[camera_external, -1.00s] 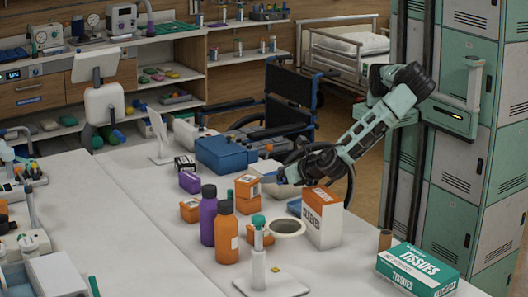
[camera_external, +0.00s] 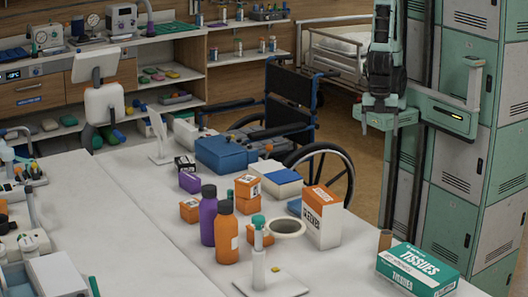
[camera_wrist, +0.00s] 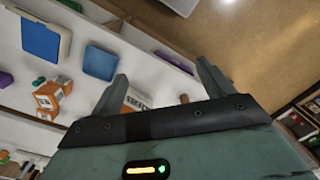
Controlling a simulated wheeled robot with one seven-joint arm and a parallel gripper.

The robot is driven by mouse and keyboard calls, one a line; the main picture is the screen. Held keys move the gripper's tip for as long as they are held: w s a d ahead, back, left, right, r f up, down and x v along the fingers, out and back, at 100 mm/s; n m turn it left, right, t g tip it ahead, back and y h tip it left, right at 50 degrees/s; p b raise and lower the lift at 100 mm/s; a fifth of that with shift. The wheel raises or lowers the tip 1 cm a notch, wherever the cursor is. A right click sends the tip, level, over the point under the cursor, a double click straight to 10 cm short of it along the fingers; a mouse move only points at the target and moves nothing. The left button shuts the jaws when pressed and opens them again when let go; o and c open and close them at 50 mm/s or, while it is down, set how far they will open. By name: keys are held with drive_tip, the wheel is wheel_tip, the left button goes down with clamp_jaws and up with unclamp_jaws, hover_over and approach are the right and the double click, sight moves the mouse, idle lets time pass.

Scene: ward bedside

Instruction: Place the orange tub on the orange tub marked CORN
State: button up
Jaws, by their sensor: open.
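An orange tub (camera_external: 247,185) with a white printed label shows among the goods on the white table, behind the bottles. Another orange tub (camera_external: 243,206) shows directly below it, and the upper one appears to rest on it; the bottle partly hides the lower one. Orange tubs also show in the wrist view (camera_wrist: 48,97). My gripper (camera_external: 380,126) is open and empty, raised beyond the table; its fingers also show in the wrist view (camera_wrist: 161,84).
A purple bottle (camera_external: 208,216), an orange bottle (camera_external: 226,236), a white-and-orange box (camera_external: 322,217), a white ring-shaped item (camera_external: 287,227) and a tissue box (camera_external: 418,268) stand on the table. A wheelchair (camera_external: 290,110) is behind it. Green lockers (camera_external: 465,150) are at right.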

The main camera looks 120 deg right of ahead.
drive_tip(key=shift+m+t, duration=0.3)
drive_tip(key=shift+m, duration=0.3)
drive_tip(key=s, duration=0.1)
drive_tip(key=s+r, duration=0.2)
drive_tip(key=shift+s+d, duration=0.15)
drive_tip(key=shift+s, duration=0.25)
